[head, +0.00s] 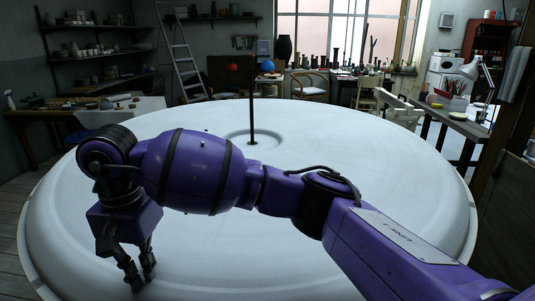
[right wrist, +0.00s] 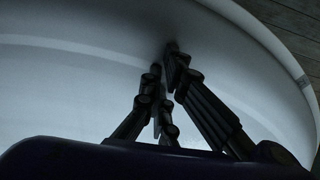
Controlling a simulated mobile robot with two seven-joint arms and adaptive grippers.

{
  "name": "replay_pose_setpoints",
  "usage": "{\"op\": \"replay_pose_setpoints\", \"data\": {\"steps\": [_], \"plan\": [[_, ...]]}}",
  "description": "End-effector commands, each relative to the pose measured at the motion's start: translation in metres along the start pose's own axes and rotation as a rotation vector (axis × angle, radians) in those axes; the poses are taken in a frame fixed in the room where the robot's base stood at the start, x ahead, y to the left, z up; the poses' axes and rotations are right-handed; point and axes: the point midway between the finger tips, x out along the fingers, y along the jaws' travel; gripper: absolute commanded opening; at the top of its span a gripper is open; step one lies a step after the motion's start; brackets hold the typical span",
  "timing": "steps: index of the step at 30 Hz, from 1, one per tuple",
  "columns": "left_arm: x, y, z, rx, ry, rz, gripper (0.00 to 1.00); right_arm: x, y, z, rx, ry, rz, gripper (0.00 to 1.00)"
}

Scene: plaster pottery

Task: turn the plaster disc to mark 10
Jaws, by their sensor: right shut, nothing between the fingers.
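The large white plaster disc (head: 330,140) fills the middle of the head view, with a raised rounded edge and a shallow hub. A thin dark rod (head: 252,105) stands upright at the hub. My right gripper (head: 142,280) points down over the disc's near-left part, its fingers shut and empty. In the right wrist view the right gripper (right wrist: 164,58) is close to the white disc surface (right wrist: 70,80); I cannot tell whether it touches. A small dark mark (right wrist: 303,81) shows on the outer rim, too small to read. My left gripper is not in view.
My purple right arm crosses the disc's front and hides part of it. Wooden floor (head: 22,215) shows beyond the rim. A work table (head: 455,120) with a lamp stands at right, a cloth-covered table (head: 120,112) at left, and a ladder (head: 181,60) behind.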

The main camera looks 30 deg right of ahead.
Motion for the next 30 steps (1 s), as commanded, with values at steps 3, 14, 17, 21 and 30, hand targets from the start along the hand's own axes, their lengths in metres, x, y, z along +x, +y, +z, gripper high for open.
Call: {"op": "replay_pose_setpoints", "data": {"steps": [3,14,17,21,30], "plan": [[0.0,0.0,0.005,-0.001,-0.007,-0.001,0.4,0.003,-0.009,0.0,-0.001,-0.003,0.003,0.0],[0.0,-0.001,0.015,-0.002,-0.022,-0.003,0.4,0.001,-0.029,-0.003,-0.002,-0.003,0.004,0.0],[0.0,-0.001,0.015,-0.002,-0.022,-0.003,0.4,0.001,-0.031,-0.003,-0.002,-0.003,0.005,0.0],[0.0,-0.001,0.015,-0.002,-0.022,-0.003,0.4,0.0,-0.031,-0.004,-0.001,-0.002,0.005,0.0],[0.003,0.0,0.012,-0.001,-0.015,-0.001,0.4,0.001,-0.036,-0.004,-0.001,-0.001,0.004,0.0]]}}
